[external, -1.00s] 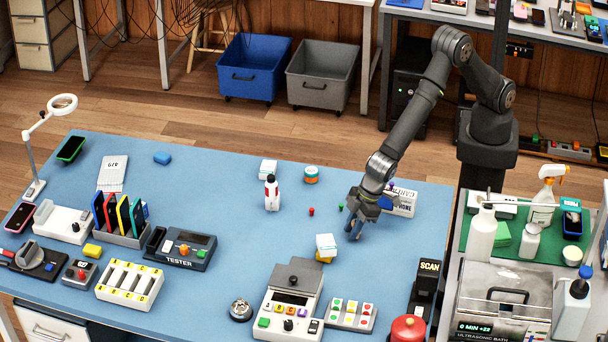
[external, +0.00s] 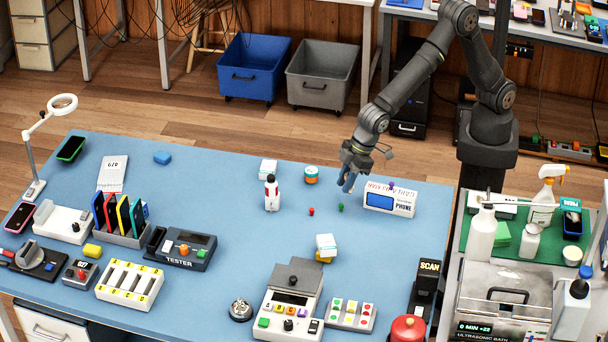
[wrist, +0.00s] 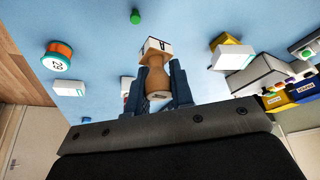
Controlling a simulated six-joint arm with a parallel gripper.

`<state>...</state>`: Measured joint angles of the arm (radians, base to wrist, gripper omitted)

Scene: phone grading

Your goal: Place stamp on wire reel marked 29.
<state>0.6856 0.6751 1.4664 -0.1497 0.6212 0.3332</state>
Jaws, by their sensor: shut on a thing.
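My gripper (wrist: 157,90) is shut on the stamp (wrist: 156,64), which has a turned wooden handle and a pale block with a dark letter at its far end. In the external view my gripper (external: 348,186) is low over the blue table, left of the phone box; the stamp is hard to make out there. The wire reel (external: 311,174), orange with a teal rim, stands on the table to the left of my gripper. In the wrist view the reel (wrist: 57,57) is at the left, with a small number label too blurred to read surely. Stamp and reel are apart.
A phone box (external: 389,199) lies right of my gripper. A white-and-red bottle (external: 272,193) and a small white box (external: 268,168) stand left of the reel. A red piece (external: 311,212) and a green piece (external: 341,207) lie nearby. A white-and-yellow stack (external: 326,247) is nearer the front.

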